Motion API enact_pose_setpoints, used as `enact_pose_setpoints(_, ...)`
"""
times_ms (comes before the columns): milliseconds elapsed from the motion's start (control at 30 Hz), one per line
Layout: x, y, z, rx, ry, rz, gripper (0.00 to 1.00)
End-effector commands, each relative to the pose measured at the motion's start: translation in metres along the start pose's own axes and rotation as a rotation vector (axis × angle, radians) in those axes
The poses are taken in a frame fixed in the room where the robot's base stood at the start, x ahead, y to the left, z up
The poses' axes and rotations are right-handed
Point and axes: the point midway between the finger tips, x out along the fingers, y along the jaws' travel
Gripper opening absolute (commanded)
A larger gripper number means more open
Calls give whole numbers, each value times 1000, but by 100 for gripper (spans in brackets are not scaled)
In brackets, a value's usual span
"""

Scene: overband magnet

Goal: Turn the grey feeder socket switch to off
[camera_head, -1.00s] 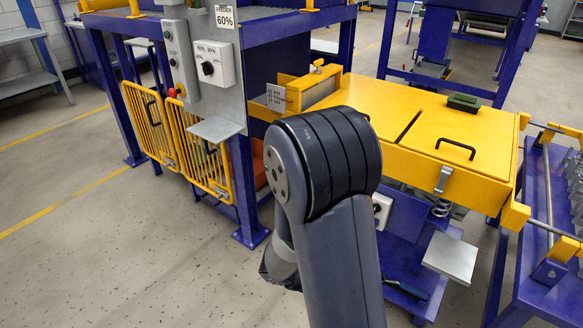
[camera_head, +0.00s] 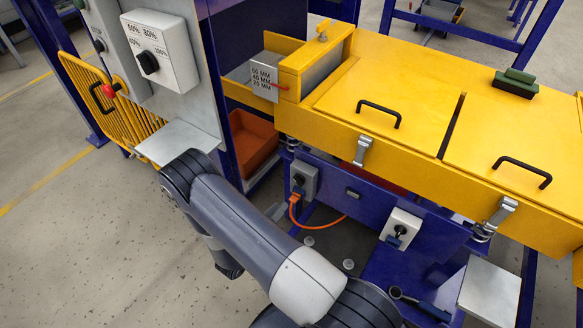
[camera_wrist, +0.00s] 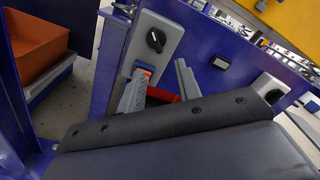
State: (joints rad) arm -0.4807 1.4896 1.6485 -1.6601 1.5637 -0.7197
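The grey feeder socket (camera_head: 303,180) is mounted on the blue frame below the yellow feeder. It has a black rotary knob (camera_head: 298,180) on its face, and an orange plug with an orange cable (camera_head: 294,208) at its lower end. In the wrist view the grey socket (camera_wrist: 146,52) is just beyond my fingers, with its black knob (camera_wrist: 156,40) pointing diagonally, marked by a pale line. My gripper (camera_wrist: 160,88) is open and empty; its fingers are below the knob, apart from it. The left finger partly overlaps the orange plug (camera_wrist: 145,72). In the head view my gripper is mostly hidden.
A white switch box (camera_head: 401,228) with a black knob sits to the right. A grey percent-dial box (camera_head: 160,48) is at upper left. An orange bin (camera_head: 252,140) stands left of the socket. The yellow feeder (camera_head: 400,90) overhangs it. A grey shelf plate (camera_head: 178,142) juts out near my arm.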

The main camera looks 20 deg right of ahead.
Motion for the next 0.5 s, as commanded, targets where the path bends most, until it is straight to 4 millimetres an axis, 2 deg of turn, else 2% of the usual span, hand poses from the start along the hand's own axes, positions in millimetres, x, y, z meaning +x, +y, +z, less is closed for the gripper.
enact_pose_setpoints(133, 2, 4, -1, -15, -18, 7, 33)
enact_pose_setpoints(233, 12, 4, -1, -14, -16, 6, 33)
enact_pose_setpoints(500, 56, 4, -2, -12, -13, 3, 33)
